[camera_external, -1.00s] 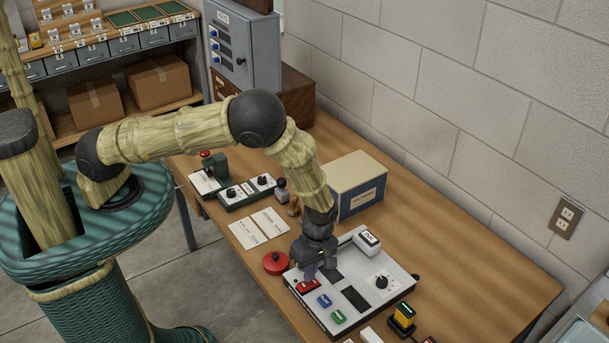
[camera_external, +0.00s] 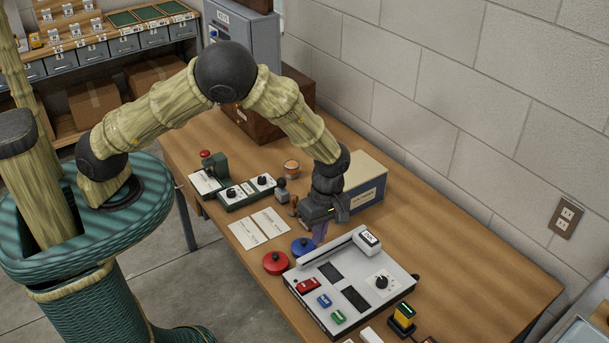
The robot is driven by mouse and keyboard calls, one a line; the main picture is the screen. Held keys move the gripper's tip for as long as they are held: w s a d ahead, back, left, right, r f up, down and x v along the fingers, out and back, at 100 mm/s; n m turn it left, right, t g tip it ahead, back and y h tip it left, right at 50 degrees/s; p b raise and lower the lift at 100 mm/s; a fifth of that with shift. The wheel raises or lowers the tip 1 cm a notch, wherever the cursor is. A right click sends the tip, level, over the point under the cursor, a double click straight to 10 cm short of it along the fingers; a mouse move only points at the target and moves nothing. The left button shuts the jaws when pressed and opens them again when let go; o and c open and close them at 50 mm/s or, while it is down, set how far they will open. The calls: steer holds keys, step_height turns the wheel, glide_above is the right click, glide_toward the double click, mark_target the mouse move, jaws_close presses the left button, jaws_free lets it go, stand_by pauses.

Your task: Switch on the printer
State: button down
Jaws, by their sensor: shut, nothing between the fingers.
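A light grey panel device (camera_external: 381,306) lies on the wooden table. It carries a red switch (camera_external: 307,286), a blue switch (camera_external: 324,300), a green switch (camera_external: 338,317), two dark rectangles, a black knob (camera_external: 381,282) and a white labelled block (camera_external: 367,240) at its back corner. No label readable here says which part is the printer or its switch. My gripper (camera_external: 320,234) is shut and empty, pointing down just behind the panel's back left edge. It is apart from the coloured switches. Whether any switch is on is too small to tell.
A red round button (camera_external: 276,263) and a blue round button (camera_external: 302,247) sit left of the panel. A cardboard box (camera_external: 362,184) stands close behind my gripper. Dark green control units (camera_external: 246,192) and paper cards (camera_external: 258,227) lie further left. A yellow-topped device (camera_external: 403,318) is at right.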

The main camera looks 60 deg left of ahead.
mark_target(303, 285)
steer(key=shift+d+f+b, duration=0.1)
steer(key=shift+f+b, duration=0.1)
steer(key=shift+b, duration=0.4)
steer(key=b, duration=0.4)
steer(key=s+b, duration=0.1)
steer(key=b, duration=0.3)
steer(key=shift+s+r+g, duration=0.25)
steer(key=shift+g, duration=0.05)
steer(key=s+f, duration=0.1)
steer(key=f, duration=0.8)
steer(key=s+f, duration=0.1)
steer(key=f, duration=0.3)
steer(key=shift+s+f+p, duration=0.3)
steer(key=shift+f, duration=0.05)
steer(key=shift+f, duration=0.1)
